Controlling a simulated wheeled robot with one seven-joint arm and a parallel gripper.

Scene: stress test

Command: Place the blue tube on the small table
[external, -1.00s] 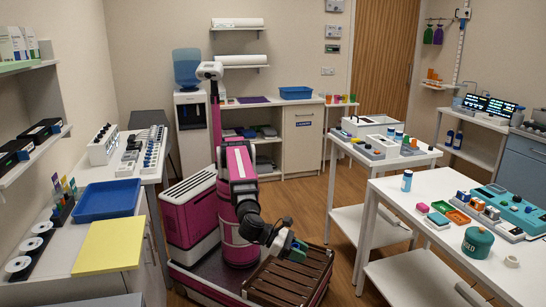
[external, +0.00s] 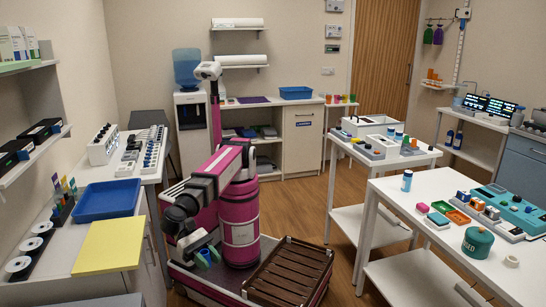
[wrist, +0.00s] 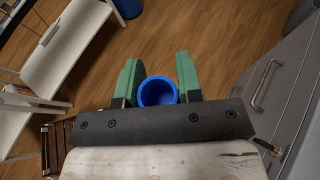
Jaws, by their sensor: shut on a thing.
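The blue tube (wrist: 158,91) shows in the wrist view as a round, open blue rim. It sits between the two green fingers of my gripper (wrist: 157,82), which is shut on it. In the external view my gripper (external: 207,256) is at the lower left of my arm, over the left side of my base. A narrow small table (external: 341,104) with coloured cups stands at the back, beside the counter. I cannot tell whether it is the table named in the task.
White tables stand in the middle (external: 420,157) and at the right (external: 400,193), both carrying items. The left counter holds a blue tray (external: 107,200) and a yellow sheet (external: 108,246). A brown slatted crate (external: 290,273) rests on my base. Wooden floor is clear in the middle.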

